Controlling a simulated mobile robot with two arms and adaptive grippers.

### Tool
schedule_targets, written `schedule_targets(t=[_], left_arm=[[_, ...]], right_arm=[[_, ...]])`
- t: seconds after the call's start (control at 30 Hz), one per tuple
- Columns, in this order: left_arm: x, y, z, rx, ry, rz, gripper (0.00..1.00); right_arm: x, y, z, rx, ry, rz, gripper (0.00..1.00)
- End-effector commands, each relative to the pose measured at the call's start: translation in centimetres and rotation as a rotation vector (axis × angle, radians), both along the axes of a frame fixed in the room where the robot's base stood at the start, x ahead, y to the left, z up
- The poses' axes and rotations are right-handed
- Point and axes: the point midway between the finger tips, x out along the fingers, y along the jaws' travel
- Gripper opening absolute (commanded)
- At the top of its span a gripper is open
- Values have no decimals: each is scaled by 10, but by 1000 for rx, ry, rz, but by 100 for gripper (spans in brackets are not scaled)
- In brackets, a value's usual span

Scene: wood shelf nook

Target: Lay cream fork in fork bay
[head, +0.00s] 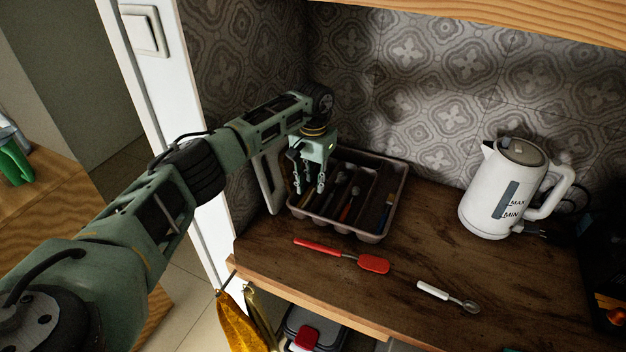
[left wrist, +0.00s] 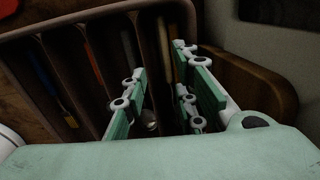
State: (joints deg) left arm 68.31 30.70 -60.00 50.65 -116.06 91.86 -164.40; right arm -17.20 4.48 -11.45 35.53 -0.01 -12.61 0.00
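The cutlery tray (head: 372,237) is brown with several long bays and stands at the back left of the counter. My left gripper (head: 309,187) points down over its left bays, with its fingers apart. In the left wrist view, the fingers (left wrist: 163,98) are spread with a gap between them. A cream-tan handle (left wrist: 164,48) lies in a bay beyond that gap, probably the cream fork; its tines cannot be made out. I see nothing gripped. The near end of that bay is dark and partly hidden by the fingers. My right gripper is out of view.
Other bays hold cutlery with blue, red and orange handles. A red spatula (head: 372,264) and a white-handled scoop (head: 434,291) lie on the counter in front. A white kettle (head: 487,196) stands at the right. The counter (head: 420,230) between tray and kettle is clear.

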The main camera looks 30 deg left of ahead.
Motion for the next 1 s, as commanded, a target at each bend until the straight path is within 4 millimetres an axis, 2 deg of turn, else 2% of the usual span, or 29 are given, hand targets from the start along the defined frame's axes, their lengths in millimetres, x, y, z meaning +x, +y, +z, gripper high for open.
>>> schedule_targets(t=[0.33, 0.47, 0.57, 0.8, 1.0], left_arm=[[0, 0, 1, 0, 0, 0, 35], [1, 0, 10, 1, -2, 0, 35], [1, 0, 26, 1, -5, -1, 35], [1, 0, 78, 1, -4, 0, 35], [1, 0, 109, 0, -1, 0, 35]], right_arm=[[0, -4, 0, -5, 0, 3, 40], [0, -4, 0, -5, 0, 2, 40], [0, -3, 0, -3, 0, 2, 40], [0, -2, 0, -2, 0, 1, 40], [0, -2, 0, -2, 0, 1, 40]])
